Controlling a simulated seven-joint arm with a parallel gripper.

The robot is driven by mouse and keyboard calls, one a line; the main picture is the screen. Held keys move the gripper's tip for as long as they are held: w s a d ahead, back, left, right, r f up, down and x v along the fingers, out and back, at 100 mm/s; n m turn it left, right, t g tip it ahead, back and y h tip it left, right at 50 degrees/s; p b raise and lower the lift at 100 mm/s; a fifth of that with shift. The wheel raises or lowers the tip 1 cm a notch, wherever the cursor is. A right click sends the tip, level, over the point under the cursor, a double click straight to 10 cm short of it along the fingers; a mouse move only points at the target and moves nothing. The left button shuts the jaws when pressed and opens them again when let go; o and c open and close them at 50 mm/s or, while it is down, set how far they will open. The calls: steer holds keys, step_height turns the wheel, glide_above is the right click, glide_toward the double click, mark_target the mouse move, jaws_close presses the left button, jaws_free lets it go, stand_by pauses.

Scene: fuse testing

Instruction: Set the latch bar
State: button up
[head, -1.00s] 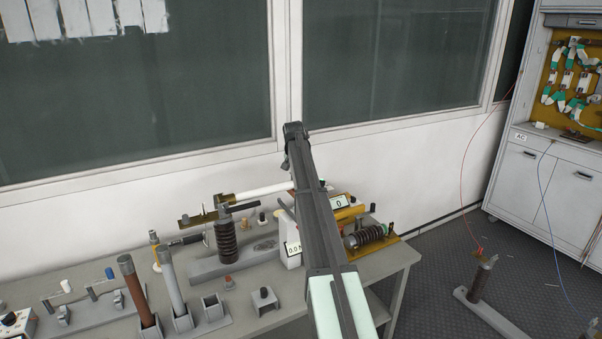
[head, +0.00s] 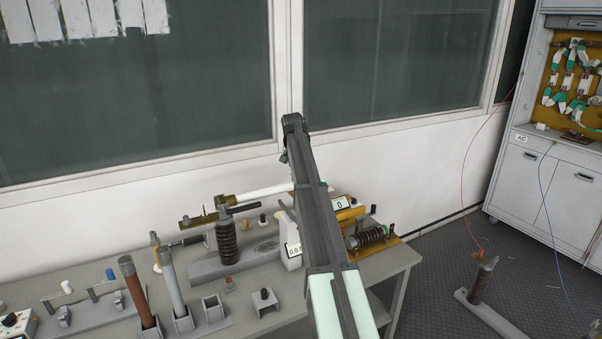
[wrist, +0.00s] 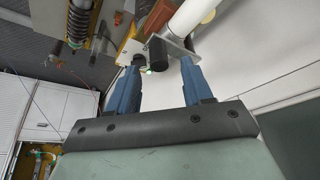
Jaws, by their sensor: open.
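My gripper (wrist: 161,67) is open in the wrist view, its two blue fingers apart. A black cylinder (wrist: 157,53) and a grey metal plate (wrist: 179,47) at the end of a white tube (wrist: 194,14) lie just beyond and between the fingertips; I cannot tell whether they touch. In the head view, the white tube (head: 263,192) lies on the bench rig, its right end hidden behind my arm. A dark bar (head: 240,209) sits on top of a ribbed brown insulator (head: 226,243). I cannot tell for sure which part is the latch bar. My gripper is hidden in the head view.
The grey bench (head: 388,268) carries a yellow meter box (head: 350,214), a second ribbed insulator (head: 366,237) on a yellow base, and upright brown (head: 138,290) and grey (head: 174,285) tubes at the left. A window wall stands behind. A grey cabinet (head: 560,190) is at the right.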

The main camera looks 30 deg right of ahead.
steer(key=v, duration=0.9)
steer(key=shift+s+r, duration=0.15)
steer(key=shift+r, duration=0.15)
steer(key=shift+a, duration=0.1)
